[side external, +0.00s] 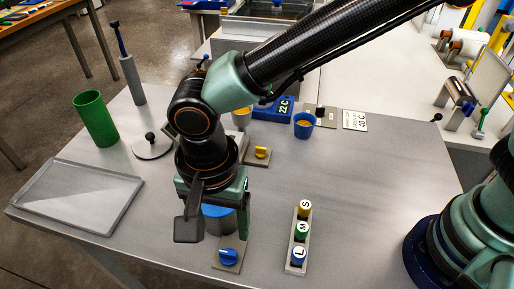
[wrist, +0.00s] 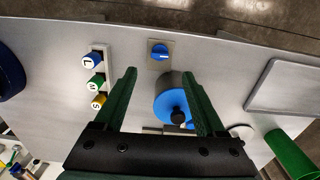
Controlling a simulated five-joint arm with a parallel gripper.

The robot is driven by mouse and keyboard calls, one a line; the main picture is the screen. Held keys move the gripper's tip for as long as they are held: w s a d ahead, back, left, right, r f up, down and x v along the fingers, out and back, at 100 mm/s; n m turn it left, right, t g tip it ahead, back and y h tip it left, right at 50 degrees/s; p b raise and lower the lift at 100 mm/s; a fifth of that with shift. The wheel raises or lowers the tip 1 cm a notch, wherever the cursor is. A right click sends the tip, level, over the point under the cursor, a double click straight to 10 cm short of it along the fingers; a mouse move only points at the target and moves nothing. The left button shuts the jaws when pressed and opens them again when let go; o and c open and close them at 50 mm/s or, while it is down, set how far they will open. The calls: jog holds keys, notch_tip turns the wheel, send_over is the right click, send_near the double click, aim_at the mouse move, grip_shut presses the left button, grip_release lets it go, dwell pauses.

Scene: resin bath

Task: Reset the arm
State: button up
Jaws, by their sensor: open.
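My gripper (side external: 216,226) hangs over the front middle of the grey table (side external: 370,200). Its two green fingers point down and are spread apart, and nothing is held between them. A grey and blue cylinder (side external: 218,217) stands behind and between the fingers in the side view, partly hidden by them. In the wrist view the cylinder (wrist: 168,98), with a black knob, lies nearer the right finger of my open gripper (wrist: 160,72). I cannot tell if finger and cylinder touch.
A blue dial (side external: 227,257) and a rack with S, M and L knobs (side external: 300,234) are near the gripper. A tray (side external: 75,196), green cup (side external: 95,118) and knobbed lid (side external: 152,147) stand left. A blue cup (side external: 304,125) stands behind.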

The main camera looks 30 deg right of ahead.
jog(key=shift+r, duration=0.8)
